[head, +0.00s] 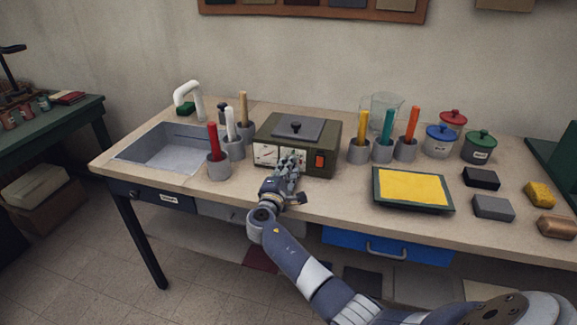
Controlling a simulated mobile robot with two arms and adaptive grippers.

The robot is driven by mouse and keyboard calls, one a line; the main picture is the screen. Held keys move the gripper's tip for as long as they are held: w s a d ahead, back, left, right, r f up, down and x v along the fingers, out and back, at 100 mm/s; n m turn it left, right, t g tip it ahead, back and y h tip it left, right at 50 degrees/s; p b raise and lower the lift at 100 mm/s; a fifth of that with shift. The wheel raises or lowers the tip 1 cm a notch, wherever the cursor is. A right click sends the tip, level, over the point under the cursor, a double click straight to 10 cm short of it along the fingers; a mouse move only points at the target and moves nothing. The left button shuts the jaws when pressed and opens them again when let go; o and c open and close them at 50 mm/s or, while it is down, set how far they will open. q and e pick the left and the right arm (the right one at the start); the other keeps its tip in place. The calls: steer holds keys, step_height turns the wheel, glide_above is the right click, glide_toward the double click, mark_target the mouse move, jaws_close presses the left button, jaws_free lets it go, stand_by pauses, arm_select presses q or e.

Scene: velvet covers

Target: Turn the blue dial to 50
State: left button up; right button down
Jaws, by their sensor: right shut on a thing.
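An olive-green box device (332,133) with a grey lid (300,128) and black knob on top stands on the workbench. Its front has a white gauge with a needle (266,154) at the left and an orange-red switch (320,161) at the right. My right gripper (291,160) reaches the middle of this front panel and is shut on the dial there. The gripper's fingers hide the dial, so its blue colour and its setting cannot be read. The gauge's numbers are too small to read. My left gripper is not in view.
Grey holders with coloured sticks, one red (212,140), stand on both sides of the device. A yellow-filled tray (412,187) lies to its right. A sink (165,148) is at the left; jars and small blocks are at the right. The blue drawer (385,246) is below the bench top.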

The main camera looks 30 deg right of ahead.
steer(key=shift+n, duration=0.6)
steer(key=shift+p, duration=0.3)
steer(key=c, duration=1.3)
jaws_free()
steer(key=shift+c, duration=0.2)
steer(key=v, duration=1.2)
steer(key=shift+f, duration=0.1)
